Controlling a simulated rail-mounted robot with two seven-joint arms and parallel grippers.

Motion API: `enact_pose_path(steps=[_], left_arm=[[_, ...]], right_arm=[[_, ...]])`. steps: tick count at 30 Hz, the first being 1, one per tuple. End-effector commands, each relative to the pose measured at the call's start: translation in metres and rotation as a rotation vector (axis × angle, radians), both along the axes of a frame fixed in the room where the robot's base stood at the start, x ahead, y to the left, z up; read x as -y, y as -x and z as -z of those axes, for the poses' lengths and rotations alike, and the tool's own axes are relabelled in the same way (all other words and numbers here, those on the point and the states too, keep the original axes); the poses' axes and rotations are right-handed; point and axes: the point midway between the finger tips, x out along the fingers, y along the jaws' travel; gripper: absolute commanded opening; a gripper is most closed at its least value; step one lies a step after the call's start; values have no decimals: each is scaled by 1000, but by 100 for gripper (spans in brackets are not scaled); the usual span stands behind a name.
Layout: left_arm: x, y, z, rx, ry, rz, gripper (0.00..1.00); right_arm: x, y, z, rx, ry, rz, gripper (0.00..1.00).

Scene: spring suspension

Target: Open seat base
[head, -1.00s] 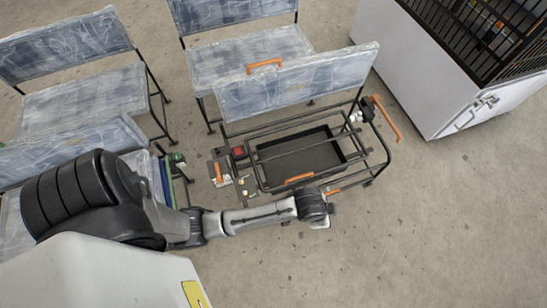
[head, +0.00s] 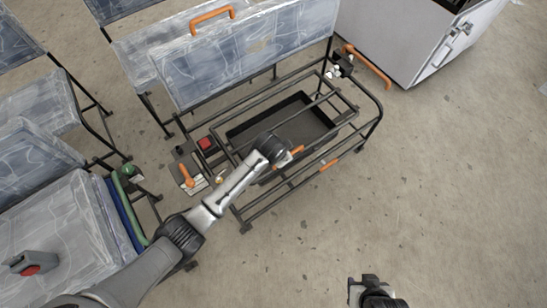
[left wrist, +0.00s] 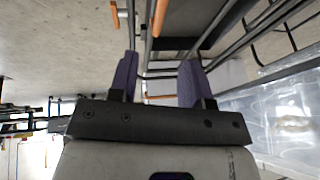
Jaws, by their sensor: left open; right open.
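The seat base is a black tubular frame (head: 375,112) around a dark tray (head: 250,128), with a plastic-wrapped seat panel (head: 245,55) upright at its back. An orange handle (head: 290,157) lies at the tray's front edge, partly hidden by my left arm's end. An orange piece (head: 329,165) sits on the front bar. In the left wrist view, my left gripper (left wrist: 157,78) has two purple fingers apart and nothing between them. An orange bar (left wrist: 159,18) is ahead of the fingers, apart from them. My right gripper (head: 370,288) is low in the head view, over bare floor, away from the frame.
A white cabinet (head: 400,40) stands behind right. Wrapped seats (head: 60,215) crowd the left. Floor at front right is clear.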

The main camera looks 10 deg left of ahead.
Motion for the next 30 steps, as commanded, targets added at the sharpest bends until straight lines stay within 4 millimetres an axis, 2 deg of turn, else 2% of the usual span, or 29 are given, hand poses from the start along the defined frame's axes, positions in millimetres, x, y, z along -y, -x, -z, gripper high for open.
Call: enact_pose_path(steps=[5, 18, 24, 30], left_arm=[[2, -7, 17, 0, -3, 2, 44], [12, -39, 92, 1, -3, 1, 44], [15, -50, 114, 0, -3, 1, 44], [17, -55, 124, 1, -3, 1, 44]], right_arm=[[0, 0, 13, 1, 0, 0, 43], [2, 1, 67, -1, 6, -4, 43], [3, 1, 84, -2, 10, -6, 43], [3, 1, 92, -2, 10, -5, 43]])
